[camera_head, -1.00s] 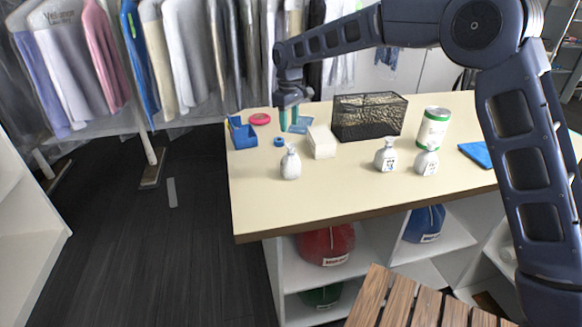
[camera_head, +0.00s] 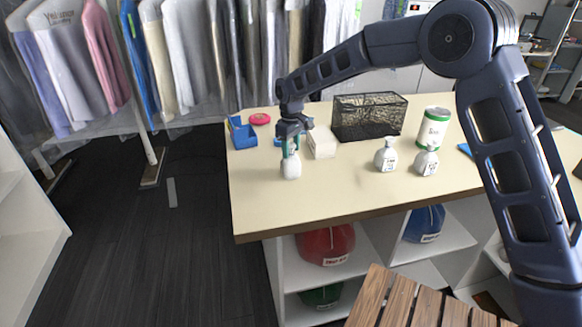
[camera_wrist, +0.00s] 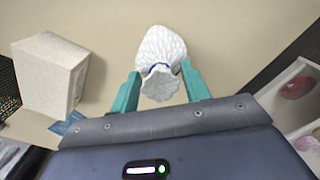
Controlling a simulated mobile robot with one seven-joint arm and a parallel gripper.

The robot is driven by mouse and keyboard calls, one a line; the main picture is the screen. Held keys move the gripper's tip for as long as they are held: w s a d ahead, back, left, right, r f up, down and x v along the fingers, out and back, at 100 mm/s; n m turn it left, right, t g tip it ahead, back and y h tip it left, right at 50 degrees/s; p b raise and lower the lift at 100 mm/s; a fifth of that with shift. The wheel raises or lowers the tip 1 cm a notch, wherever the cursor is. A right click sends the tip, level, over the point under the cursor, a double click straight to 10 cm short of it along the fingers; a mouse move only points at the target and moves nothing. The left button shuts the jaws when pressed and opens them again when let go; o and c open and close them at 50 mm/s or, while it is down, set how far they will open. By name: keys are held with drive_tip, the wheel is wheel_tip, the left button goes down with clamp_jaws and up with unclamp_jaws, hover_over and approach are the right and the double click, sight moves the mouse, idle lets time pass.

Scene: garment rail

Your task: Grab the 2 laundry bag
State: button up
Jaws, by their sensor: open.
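My gripper (camera_head: 291,150) is open and points down over a small white bag (camera_head: 291,168) near the table's left end. In the wrist view, the white bag (camera_wrist: 160,55) has a dark blue tie, and its gathered neck lies between my two teal fingers (camera_wrist: 160,85), with gaps on both sides. No number shows on this bag. Two more small white bags with dark marks stand to the right, one on the left (camera_head: 386,156) and one on the right (camera_head: 427,161); I cannot read their marks.
A white box (camera_head: 322,143) stands close to my gripper, with a black mesh basket (camera_head: 369,117) behind. A white-green can (camera_head: 433,128) and a blue tray (camera_head: 243,135) are on the table (camera_head: 330,200). Red (camera_head: 326,243), blue (camera_head: 424,222) and green (camera_head: 321,296) bags sit on shelves below.

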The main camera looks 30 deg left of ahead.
clamp_jaws()
drive_tip(key=shift+r, duration=0.15)
